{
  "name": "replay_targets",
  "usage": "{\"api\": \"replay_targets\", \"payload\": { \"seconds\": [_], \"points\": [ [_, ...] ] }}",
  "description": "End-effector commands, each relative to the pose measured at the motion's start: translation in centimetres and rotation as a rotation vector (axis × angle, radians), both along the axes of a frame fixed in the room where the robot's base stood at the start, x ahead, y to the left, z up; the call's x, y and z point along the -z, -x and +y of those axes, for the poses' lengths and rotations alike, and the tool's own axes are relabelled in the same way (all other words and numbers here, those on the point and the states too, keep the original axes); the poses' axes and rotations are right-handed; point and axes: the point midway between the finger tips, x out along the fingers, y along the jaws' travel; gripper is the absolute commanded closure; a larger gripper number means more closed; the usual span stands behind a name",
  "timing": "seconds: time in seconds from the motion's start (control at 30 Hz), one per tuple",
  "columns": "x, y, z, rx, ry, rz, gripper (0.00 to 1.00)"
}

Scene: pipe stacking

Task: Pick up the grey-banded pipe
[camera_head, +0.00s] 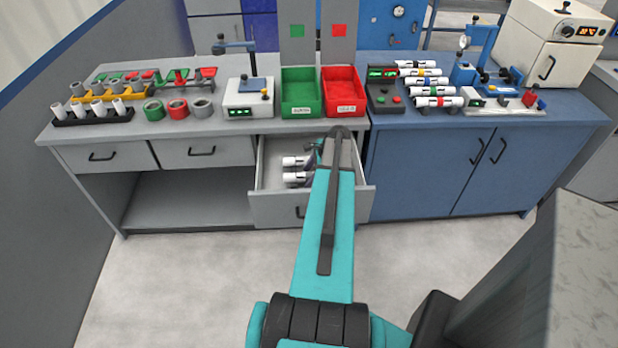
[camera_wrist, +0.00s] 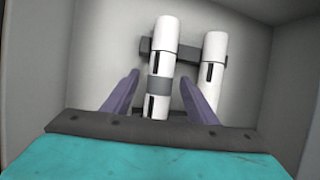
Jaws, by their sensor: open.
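The grey-banded pipe (camera_wrist: 163,45) is white with a grey band around its middle and dark marks. It lies in the open grey drawer (camera_head: 266,203), its far end on a dark rack (camera_wrist: 191,57). In the wrist view my gripper (camera_wrist: 159,79) is open, with one purple finger on each side of this pipe near the band. Whether the fingers touch it I cannot tell. A second white pipe (camera_wrist: 213,70) lies to its right, with the right finger between the two. In the head view my arm hides most of the gripper and part of the drawer.
Drawer walls (camera_wrist: 67,45) stand close around the gripper. On the grey bench above are a green bin (camera_head: 298,108), a red bin (camera_head: 343,108) and a small white device (camera_head: 247,112). Several banded pipes (camera_head: 434,90) are stacked on the blue cabinet (camera_head: 425,165) to the right.

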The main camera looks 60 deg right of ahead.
Motion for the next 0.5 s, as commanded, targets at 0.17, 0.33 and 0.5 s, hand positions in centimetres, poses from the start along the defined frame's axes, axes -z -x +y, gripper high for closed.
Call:
{"api": "replay_targets", "payload": {
  "seconds": [0.17, 0.33, 0.5],
  "points": [
    [-0.02, -0.02, 0.0, 0.0, 0.0, 0.0, 0.47],
    [-0.04, -0.03, 0.01, -0.001, 0.0, 0.0, 0.54],
    [-0.03, -0.04, 0.02, -0.001, 0.0, 0.0, 0.83]
  ]
}}
